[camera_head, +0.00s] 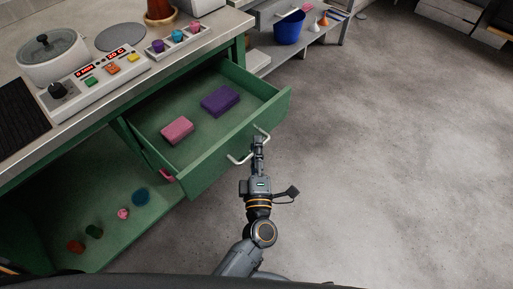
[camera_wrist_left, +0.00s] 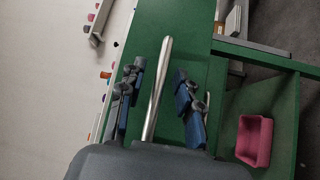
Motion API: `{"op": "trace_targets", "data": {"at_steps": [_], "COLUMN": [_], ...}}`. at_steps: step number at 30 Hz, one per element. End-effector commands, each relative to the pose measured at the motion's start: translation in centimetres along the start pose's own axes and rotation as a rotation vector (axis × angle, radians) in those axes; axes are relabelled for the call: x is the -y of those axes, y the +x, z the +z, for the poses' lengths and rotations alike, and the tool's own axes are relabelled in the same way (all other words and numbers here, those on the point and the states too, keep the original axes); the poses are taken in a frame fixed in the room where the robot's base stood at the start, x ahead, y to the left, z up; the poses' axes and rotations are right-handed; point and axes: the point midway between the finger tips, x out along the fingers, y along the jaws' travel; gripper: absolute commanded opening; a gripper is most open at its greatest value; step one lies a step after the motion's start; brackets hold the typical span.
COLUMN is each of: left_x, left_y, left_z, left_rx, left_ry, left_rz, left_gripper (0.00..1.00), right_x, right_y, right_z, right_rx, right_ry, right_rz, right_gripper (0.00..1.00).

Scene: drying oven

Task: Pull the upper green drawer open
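The upper green drawer (camera_head: 215,163) stands pulled out from under the counter, its inside in plain view. A pink block (camera_head: 177,130) and a purple block (camera_head: 220,100) lie in it. A pale bar handle (camera_head: 238,160) is on its front. My left gripper (camera_head: 259,141) is at the middle of this handle. In the left wrist view the metal handle (camera_wrist_left: 158,85) runs between the two blue-padded fingers of my left gripper (camera_wrist_left: 160,100), with a gap visible on each side. The fingers are open around the bar. My right gripper is not in view.
An open green compartment below holds several small objects, including a blue round one (camera_head: 140,196). The counter above carries a control panel (camera_head: 97,77) and a pot (camera_head: 52,55). A blue bucket (camera_head: 289,28) stands on a shelf behind. The floor to the right is clear.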

Motion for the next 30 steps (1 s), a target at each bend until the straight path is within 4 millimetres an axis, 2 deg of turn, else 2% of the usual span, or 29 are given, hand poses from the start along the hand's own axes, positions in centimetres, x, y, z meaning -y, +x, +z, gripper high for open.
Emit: {"op": "trace_targets", "data": {"at_steps": [5, 8, 21, 25, 30], "left_x": [0.0, 0.0, 0.0, 0.0, 0.0], "left_y": [-0.2, -1.0, -9.7, -11.2, -12.0], "left_z": [0.0, 0.0, 0.0, 0.0, 0.0], "left_rx": [0.0, 0.001, 0.001, 0.0, 0.001], "left_ry": [0.0, 0.0, 0.001, 0.0, 0.0], "left_rz": [0.0, -0.001, -0.001, -0.001, 0.001], "left_gripper": [0.34, 0.34, 0.34, 0.34, 0.34], "right_x": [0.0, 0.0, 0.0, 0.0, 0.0], "right_y": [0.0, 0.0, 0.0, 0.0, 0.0], "right_z": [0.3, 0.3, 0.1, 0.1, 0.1], "right_rx": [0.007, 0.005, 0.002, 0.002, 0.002], "right_ry": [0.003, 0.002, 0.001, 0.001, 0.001], "right_rz": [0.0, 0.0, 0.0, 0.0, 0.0], "right_gripper": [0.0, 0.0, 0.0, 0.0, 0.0]}}
